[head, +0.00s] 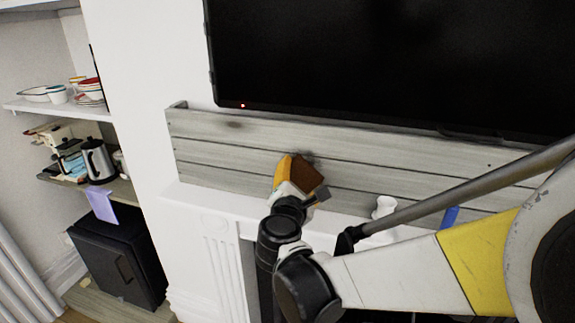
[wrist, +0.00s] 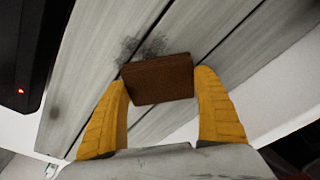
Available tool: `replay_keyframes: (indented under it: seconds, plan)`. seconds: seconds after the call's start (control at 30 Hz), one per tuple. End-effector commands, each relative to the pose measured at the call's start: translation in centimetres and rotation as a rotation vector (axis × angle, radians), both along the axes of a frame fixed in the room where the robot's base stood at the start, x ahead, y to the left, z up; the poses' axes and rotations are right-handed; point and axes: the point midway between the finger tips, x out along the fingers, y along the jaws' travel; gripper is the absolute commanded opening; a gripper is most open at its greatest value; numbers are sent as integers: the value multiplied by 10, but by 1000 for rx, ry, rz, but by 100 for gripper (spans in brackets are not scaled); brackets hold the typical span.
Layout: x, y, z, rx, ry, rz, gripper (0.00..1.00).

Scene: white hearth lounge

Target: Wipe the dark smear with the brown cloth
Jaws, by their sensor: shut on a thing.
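The brown cloth (wrist: 158,80) looks like a folded rectangular block, and my gripper (wrist: 162,82) is shut on it with a yellow finger at each side. In the head view the cloth (head: 307,176) is at my gripper (head: 296,174), in front of the grey plank panel (head: 215,153). A dark smear (wrist: 147,47) shows on the panel just beyond the cloth's upper edge in the wrist view. In the head view only a little of the smear (head: 306,155) shows above the cloth. I cannot tell whether the cloth touches the panel.
A black television (head: 380,60) hangs above the panel. A smaller dark spot (head: 234,125) marks the panel's upper left. A white cup-like object (head: 384,206) and a blue object (head: 450,216) stand right of my gripper. Shelves with dishes and a kettle (head: 97,160) are at left.

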Motion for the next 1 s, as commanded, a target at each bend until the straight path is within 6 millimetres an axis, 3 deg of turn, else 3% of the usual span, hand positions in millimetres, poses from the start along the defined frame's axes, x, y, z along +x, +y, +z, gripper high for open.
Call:
replay_keyframes:
  seconds: [0.7,1.0]
  plan:
    - [-16,-51,0,-2,-1,-3,54]
    - [-16,-47,0,-1,0,0,54]
